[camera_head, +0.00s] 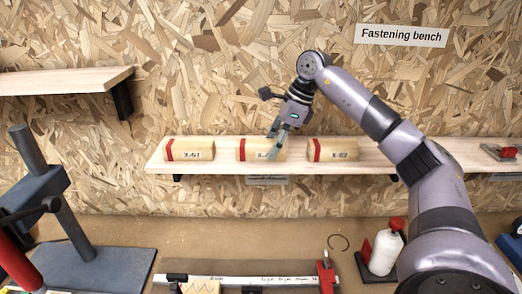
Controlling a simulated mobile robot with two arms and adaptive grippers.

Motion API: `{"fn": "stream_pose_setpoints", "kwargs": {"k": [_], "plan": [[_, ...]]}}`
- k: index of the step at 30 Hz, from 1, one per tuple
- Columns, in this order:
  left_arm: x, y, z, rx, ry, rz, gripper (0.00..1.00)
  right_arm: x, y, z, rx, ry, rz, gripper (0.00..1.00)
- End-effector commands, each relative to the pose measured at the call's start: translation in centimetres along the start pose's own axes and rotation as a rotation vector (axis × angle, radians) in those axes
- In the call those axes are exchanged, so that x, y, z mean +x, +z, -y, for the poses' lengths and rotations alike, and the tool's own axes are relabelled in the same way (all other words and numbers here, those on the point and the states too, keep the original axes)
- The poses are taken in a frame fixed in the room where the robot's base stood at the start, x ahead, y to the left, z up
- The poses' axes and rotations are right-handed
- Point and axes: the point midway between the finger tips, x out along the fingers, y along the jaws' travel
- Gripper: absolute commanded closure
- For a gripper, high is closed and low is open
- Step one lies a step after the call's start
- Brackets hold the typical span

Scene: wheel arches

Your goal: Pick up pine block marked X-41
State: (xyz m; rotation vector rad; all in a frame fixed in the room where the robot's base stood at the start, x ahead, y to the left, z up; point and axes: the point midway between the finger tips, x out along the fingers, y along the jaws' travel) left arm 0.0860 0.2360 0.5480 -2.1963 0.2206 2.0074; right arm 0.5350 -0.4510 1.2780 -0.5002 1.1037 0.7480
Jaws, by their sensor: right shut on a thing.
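Three pale pine blocks with red end bands and small labels sit in a row on the middle wall shelf. The middle block (249,155) carries a label that starts "X-4"; my gripper finger hides the rest. The left block (203,145) seems to read X-61 and the right block (343,145) X-62, though the print is small. My right gripper (272,151) reaches down from above and is shut on the middle block. The block still appears to rest on the shelf. My left gripper is out of view.
The shelf (420,163) has bare board between the right block and a red-and-grey item (500,151). Another shelf (60,82) is at upper left. A dark stand (90,268), a clamp bar (250,280) and a white bottle with red cap (386,250) are on the bench below.

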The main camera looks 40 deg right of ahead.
Motion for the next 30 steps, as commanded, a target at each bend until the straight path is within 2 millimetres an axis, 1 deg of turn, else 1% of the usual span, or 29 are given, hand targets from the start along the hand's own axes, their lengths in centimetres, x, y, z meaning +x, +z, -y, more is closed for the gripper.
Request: {"fn": "stream_pose_setpoints", "kwargs": {"k": [1, 4, 12, 17, 20, 23, 26, 27, 29, 30], "plan": [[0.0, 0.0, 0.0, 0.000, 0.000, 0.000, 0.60, 0.0, 0.0, 0.0, 0.000, 0.000, 0.001, 0.88], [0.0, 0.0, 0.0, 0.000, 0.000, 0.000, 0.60, -0.1, 0.1, 0.0, -0.001, -0.001, 0.002, 0.94], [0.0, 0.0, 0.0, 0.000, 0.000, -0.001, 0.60, -0.2, 0.1, 0.0, -0.001, -0.001, 0.003, 0.94], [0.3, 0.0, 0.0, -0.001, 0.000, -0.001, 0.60, -1.2, 0.7, 0.1, -0.002, -0.003, 0.006, 0.94], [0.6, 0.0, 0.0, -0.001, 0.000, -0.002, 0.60, -2.7, 1.3, 0.0, -0.003, -0.003, 0.008, 0.94], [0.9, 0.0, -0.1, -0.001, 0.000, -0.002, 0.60, -5.2, 2.4, 0.1, -0.004, -0.006, 0.011, 0.94], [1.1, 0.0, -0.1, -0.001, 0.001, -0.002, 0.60, -8.2, 3.6, 0.0, -0.005, -0.005, 0.011, 0.94], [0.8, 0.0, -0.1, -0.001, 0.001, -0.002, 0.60, -9.5, 4.1, 0.0, -0.003, -0.005, 0.008, 0.94], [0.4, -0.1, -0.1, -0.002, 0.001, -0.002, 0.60, -11.2, 4.7, 0.0, -0.002, -0.005, 0.007, 0.94], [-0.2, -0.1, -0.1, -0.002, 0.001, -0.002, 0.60, -12.4, 5.2, 0.0, -0.002, -0.005, 0.005, 0.94]]}}
